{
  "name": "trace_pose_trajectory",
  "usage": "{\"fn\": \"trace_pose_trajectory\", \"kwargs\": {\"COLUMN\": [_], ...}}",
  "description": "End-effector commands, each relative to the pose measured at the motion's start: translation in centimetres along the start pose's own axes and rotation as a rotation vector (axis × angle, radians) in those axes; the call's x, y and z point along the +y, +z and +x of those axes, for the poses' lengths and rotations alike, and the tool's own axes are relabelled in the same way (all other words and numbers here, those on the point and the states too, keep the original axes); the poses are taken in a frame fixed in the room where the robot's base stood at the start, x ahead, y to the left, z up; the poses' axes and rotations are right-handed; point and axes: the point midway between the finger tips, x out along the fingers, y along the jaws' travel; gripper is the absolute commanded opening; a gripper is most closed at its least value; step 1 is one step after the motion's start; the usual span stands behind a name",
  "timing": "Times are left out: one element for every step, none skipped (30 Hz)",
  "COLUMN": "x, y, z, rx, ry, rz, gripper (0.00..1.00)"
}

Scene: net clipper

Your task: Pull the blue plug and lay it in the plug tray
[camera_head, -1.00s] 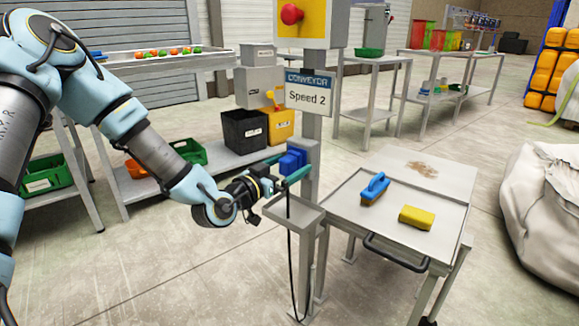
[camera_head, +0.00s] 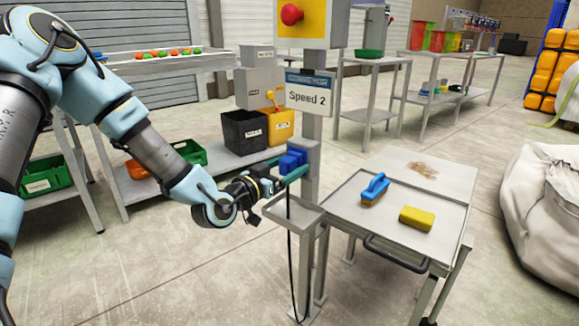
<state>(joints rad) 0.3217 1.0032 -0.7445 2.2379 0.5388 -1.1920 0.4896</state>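The blue plug (camera_head: 291,160) is at the grey post below the "Speed 2" sign. I cannot separate its body clearly from any blue socket behind it. A black cable (camera_head: 290,250) hangs from beside it to the post's foot. My gripper (camera_head: 286,167) reaches in from the left, level with the plug. Its two teal fingers stand apart, one on the far side and one on the near side of the blue part. Whether they press on it cannot be seen. The small grey plug tray (camera_head: 308,214) is on the post just below my gripper, and its visible floor looks empty.
A metal cart (camera_head: 452,203) with a blue brush (camera_head: 375,188) and a yellow sponge (camera_head: 417,218) stands right of the post. A red stop button (camera_head: 291,14) is above. Black and yellow bins (camera_head: 244,132) stand behind. Floor at front left is clear.

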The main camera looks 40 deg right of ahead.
Motion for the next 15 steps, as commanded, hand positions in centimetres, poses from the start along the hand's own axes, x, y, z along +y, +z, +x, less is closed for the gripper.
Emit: {"fn": "trace_pose_trajectory", "kwargs": {"x": [0.0,0.0,0.0,0.0,0.0,0.0,0.0,0.0,0.0,0.0,-0.01,-0.01,-0.01,-0.01,-0.01], "y": [0.0,0.0,0.0,0.0,0.0,0.0,0.0,0.0,0.0,0.0,0.0,0.0,0.0,0.0,0.0], "z": [0.0,0.0,0.0,0.0,0.0,0.0,0.0,0.0,0.0,0.0,0.0,0.0,0.0,0.0,0.0], "rx": [0.0,0.0,0.0,0.0,0.0,0.0,0.0,0.0,0.0,0.0,0.0,0.0,0.0,0.0,0.0], "ry": [0.0,0.0,0.0,0.0,0.0,0.0,0.0,0.0,0.0,0.0,0.0,0.0,0.0,0.0,0.0], "rz": [0.0,0.0,0.0,0.0,0.0,0.0,0.0,0.0,0.0,0.0,0.0,0.0,0.0,0.0,0.0], "gripper": [0.75,0.72,0.67,0.64,0.61,0.56,0.53,0.49,0.45,0.41,0.38,0.34,0.3,0.27,0.22]}}
